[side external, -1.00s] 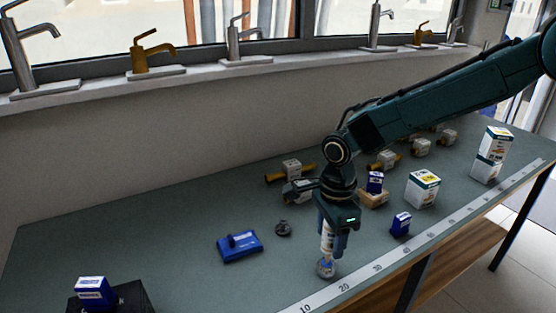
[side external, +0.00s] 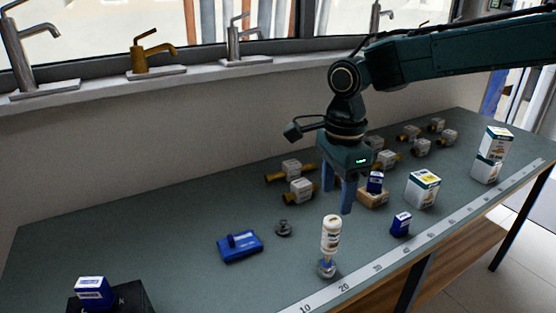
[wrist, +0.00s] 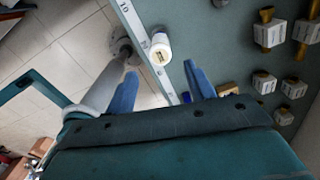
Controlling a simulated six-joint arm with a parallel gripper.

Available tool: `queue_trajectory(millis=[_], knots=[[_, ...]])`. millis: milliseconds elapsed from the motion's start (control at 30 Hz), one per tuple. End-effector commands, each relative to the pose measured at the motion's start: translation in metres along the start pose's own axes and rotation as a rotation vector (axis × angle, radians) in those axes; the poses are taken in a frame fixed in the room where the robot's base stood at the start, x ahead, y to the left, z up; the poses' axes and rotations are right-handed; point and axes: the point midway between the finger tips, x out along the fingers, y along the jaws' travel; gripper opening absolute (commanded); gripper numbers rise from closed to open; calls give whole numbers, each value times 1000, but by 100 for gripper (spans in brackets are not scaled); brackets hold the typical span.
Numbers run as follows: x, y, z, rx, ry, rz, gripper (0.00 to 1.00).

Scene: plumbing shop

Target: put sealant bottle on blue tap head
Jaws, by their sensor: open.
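The white sealant bottle (side external: 331,232) stands upright on the small tap head (side external: 327,268), which shows blue at its top above a grey base, near the ruler. The bottle also shows in the wrist view (wrist: 160,48), just beyond my fingertips; the tap head is not clearly seen there. My gripper (side external: 338,196) is open and empty, with its blue fingers pointing down. It is above and behind the bottle, apart from it. In the wrist view my open gripper (wrist: 160,75) has a clear gap between its fingers.
A blue tool-like block (side external: 240,245) and a grey tap head (side external: 283,228) lie to the left. A blue box (side external: 400,224) and a white box (side external: 422,188) stand to the right. Several brass valves lie behind. A ruler strip (side external: 344,287) runs along the front edge.

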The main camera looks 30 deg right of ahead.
Motion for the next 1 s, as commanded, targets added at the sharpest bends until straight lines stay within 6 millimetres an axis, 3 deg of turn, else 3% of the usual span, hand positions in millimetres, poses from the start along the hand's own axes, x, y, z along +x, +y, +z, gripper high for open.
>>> queue_trajectory(millis=[667,1000], knots=[[-4,2,-4,-26,-5,-8,54],[-38,25,-48,-304,-31,-87,54]])
